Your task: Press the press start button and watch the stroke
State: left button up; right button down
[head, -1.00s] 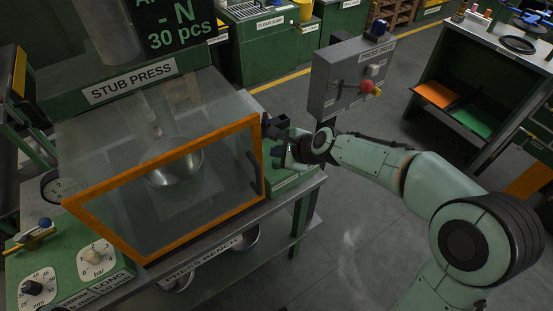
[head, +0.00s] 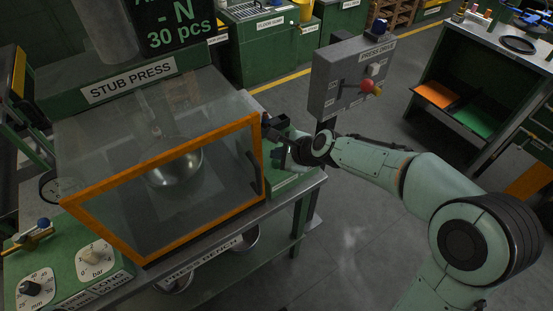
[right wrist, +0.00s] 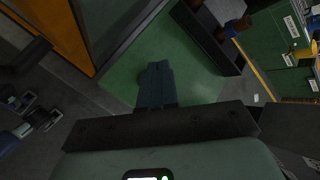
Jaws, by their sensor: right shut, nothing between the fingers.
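The stub press (head: 130,79) stands at the left, its clear orange-framed guard (head: 190,148) closed across the front. A metal bowl (head: 174,168) sits behind the guard, with the ram above it, blurred by the clear panel. My right gripper (head: 284,158) is low over the green ledge (head: 300,178) right of the guard. In the right wrist view its fingers (right wrist: 155,78) are together and empty, pointing at the green surface (right wrist: 185,65). A dark box (right wrist: 208,35) is beside them. I cannot make out the start button or any contact with it. My left gripper is not in view.
A grey press drive box (head: 345,78) with a red knob (head: 369,88) stands behind my right arm. A bench with orange and green trays (head: 472,116) is at the right.

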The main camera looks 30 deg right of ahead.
aim_at(278, 162)
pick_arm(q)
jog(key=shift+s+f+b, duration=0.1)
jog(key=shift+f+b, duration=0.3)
pick_arm(e)
jog(key=shift+f, duration=0.6)
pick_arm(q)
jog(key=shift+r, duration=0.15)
pick_arm(e)
jog(key=shift+r, duration=0.15)
pick_arm(q)
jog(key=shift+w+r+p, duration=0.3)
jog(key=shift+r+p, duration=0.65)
jog(key=shift+p, duration=0.15)
pick_arm(e)
jog(key=shift+r, duration=0.85)
jog(key=shift+r, duration=0.1)
jog(key=shift+r+p, duration=0.5)
jog(key=shift+p, duration=0.05)
notch_tip(278, 162, up, 4)
jog(key=p, duration=0.3)
jog(key=shift+p, duration=0.4)
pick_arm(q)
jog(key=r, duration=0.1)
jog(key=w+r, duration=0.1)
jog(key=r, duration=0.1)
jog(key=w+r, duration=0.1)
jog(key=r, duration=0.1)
pick_arm(e)
jog(key=shift+f, duration=0.1)
